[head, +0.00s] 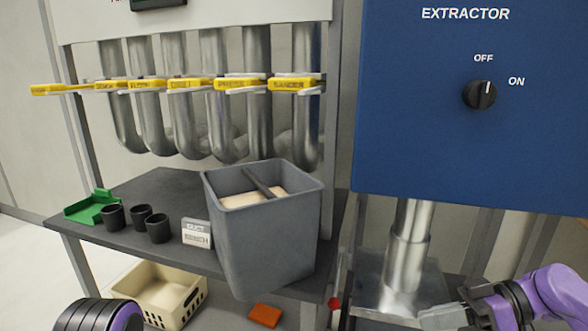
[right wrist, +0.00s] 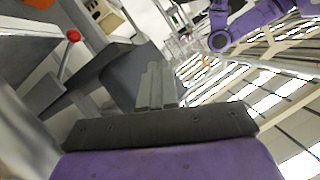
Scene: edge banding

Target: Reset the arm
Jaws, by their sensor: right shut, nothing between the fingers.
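My right arm comes in at the lower right of the head view, purple with a grey gripper (head: 440,316). The gripper is shut and empty, low in front of the metal pipe and below the blue extractor box. In the right wrist view its fingers (right wrist: 158,85) lie together with nothing between them. My left arm shows only as a black ribbed and purple part (head: 100,315) at the lower left; its gripper is out of view. The extractor box (head: 430,130) carries a black knob (head: 480,95) whose white mark points up, towards OFF.
A grey bin (head: 265,235) stands at the front of the dark shelf (head: 160,190), with black cups (head: 140,216), a green tray (head: 92,207) and a small sign (head: 197,235). Yellow-tagged gates (head: 240,84) cross the ducts. A cream basket (head: 158,293) and orange block (head: 265,315) lie below.

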